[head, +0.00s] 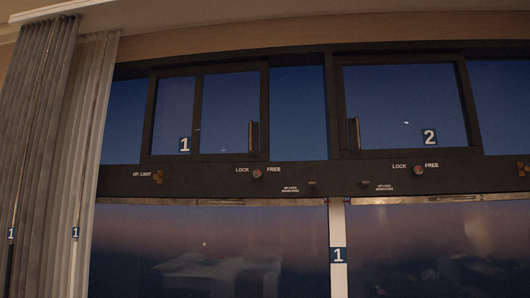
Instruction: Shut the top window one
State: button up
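The top window one (225,112) is in the upper row, left of centre in the head view. It is a dark-framed pane with a blue "1" label (185,145) at its lower left and an upright handle (253,136) near its right edge. A thin vertical bar (198,110) crosses its left part. To its right is a stretch of blue (297,108) up to a dark post; I cannot tell whether it is glass or an opening. A lock knob (257,173), marked LOCK and FREE, sits on the rail below. My gripper is not in view.
Top window two (400,108), with its handle (357,133) on the left, is at the right. Large lower panes (210,250) lie below the dark rail (215,180), split by a pale post (338,275). Grey vertical blinds (40,130) hang at the left.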

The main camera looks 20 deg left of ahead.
aim_at(253, 155)
jog(key=i, duration=1.85)
jog(key=u, duration=2.6)
